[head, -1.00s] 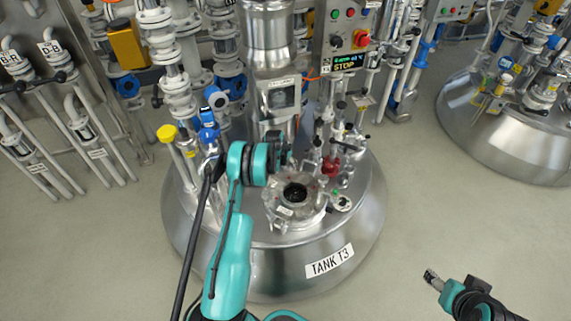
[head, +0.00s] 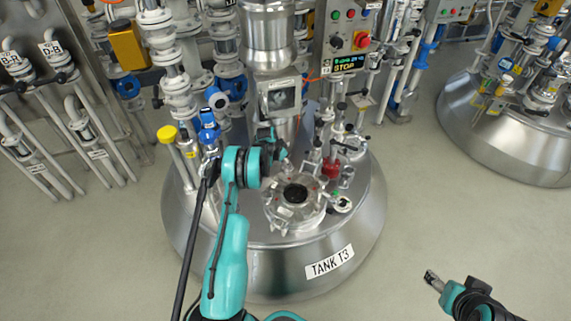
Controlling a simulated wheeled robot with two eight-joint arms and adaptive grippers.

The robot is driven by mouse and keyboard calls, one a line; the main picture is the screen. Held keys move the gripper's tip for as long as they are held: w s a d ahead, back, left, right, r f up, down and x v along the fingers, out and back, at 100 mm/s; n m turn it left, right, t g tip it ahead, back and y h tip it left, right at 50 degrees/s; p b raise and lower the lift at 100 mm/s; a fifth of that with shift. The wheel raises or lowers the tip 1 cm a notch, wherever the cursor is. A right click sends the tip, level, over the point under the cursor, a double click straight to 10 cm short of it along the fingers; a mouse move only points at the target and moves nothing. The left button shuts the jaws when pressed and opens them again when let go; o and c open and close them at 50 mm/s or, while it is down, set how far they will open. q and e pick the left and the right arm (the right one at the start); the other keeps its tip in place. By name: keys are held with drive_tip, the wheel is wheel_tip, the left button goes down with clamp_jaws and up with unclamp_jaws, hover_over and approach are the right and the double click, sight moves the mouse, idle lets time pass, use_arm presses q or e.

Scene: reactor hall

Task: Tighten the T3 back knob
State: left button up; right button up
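Tank T3 (head: 230,235) is the round steel vessel in the middle, with its name label (head: 329,262) on the front. Its round hatch (head: 295,194) with a dark centre sits on top, with small clamp fittings around the rim. The back knob cannot be made out clearly; my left gripper and wrist are close to that area. My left gripper (head: 279,155) is at the back left of the hatch, above the tank top. Its fingers are too small and too covered to read. My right gripper (head: 432,278) is over bare floor at the lower right, away from the tank; its finger gap is unclear.
A steel column (head: 270,45) rises behind the hatch. A blue valve (head: 208,128), a yellow cap (head: 167,134) and a red fitting (head: 331,167) stand around it. A control box (head: 350,35) reads STOP. Another tank (head: 480,125) is at right. Floor is clear at front right.

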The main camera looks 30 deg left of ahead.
use_arm(q)
drive_tip(key=o, duration=1.2)
drive_tip(key=shift+c, duration=0.2)
drive_tip(key=v, duration=1.2)
